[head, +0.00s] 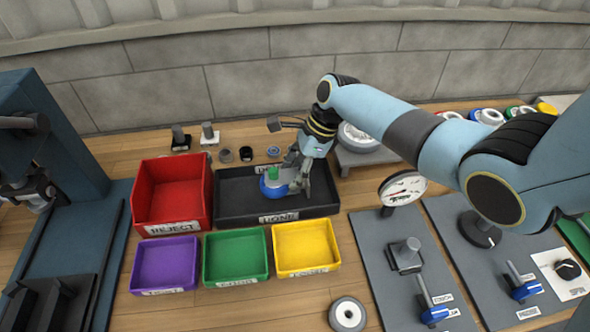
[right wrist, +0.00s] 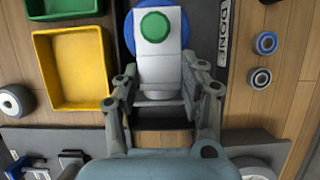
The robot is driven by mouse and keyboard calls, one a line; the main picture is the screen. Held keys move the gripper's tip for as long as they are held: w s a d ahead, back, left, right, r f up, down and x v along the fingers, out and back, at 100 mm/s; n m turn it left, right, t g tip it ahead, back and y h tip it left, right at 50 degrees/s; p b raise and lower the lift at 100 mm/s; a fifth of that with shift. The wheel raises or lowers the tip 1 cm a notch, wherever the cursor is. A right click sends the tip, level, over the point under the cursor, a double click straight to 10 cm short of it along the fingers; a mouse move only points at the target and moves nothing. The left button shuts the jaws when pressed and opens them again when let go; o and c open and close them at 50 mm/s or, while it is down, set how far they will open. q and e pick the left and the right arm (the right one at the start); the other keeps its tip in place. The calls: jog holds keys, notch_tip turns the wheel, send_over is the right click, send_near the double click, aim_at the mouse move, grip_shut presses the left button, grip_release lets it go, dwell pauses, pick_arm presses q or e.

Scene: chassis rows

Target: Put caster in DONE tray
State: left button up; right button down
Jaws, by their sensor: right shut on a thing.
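The caster (head: 272,188) is a blue wheel with a pale block-shaped body and a round green top. My right gripper (head: 299,178) is shut on it. The caster is over the black DONE tray (head: 318,208), inside its outline in the head view; I cannot tell whether it touches the tray floor. In the right wrist view the caster's green top (right wrist: 154,27) faces the camera, and the two fingers of my right gripper (right wrist: 158,92) flank its pale body. The DONE label (right wrist: 224,25) shows beside it.
A red REJECT bin (head: 152,182) stands left of the tray. Purple (head: 165,268), green (head: 236,258) and yellow (head: 305,249) bins stand in front. Small parts lie behind the tray. A loose wheel (head: 347,314) and a dial gauge (head: 402,188) are to the right.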

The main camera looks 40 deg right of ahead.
jog(key=shift+f+b, duration=0.3)
jog(key=shift+f, duration=0.4)
dwell(0.6)
jog(key=shift+f+b, duration=0.9)
jog(key=shift+f, duration=0.65)
jog(key=c, duration=0.7)
grip_release()
jog(key=shift+o, duration=0.2)
jog(key=shift+d, duration=0.1)
jog(key=v, duration=1.2)
